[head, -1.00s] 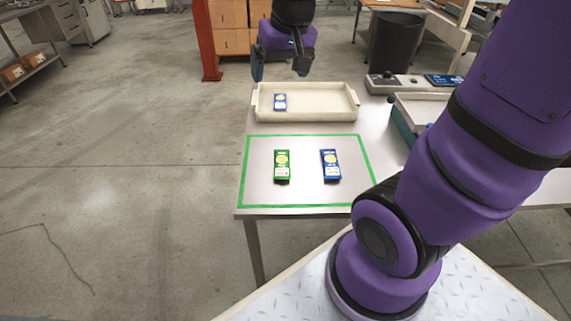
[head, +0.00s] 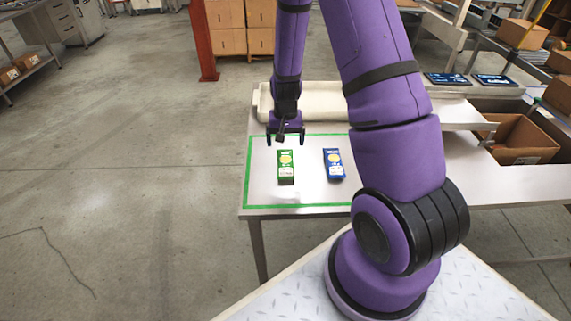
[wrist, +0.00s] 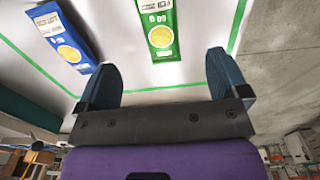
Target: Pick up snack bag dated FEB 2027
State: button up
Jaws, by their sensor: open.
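A green snack bag (head: 286,167) lies inside the green-taped rectangle on the table, and a blue snack bag (head: 333,164) lies to its right. The date print on both is too small to read. My gripper (head: 286,141) is open and empty, just beyond the far end of the green bag and above the table. In the wrist view my gripper (wrist: 165,75) has its two fingers spread. The green bag (wrist: 159,32) lies ahead between the finger lines, and the blue bag (wrist: 64,38) lies to the left. Neither bag touches a finger.
A cream tray (head: 264,102) stands at the back of the table, partly hidden by my arm. The green tape (head: 246,175) borders the work area. A cardboard box (head: 523,140) sits right of the table. Bare table surrounds the bags.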

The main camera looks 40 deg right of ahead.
aim_at(286, 165)
jog(key=shift+d+f, duration=0.15)
jog(key=shift+f, duration=5.9)
jog(key=c, duration=1)
jog(key=shift+r, duration=0.2)
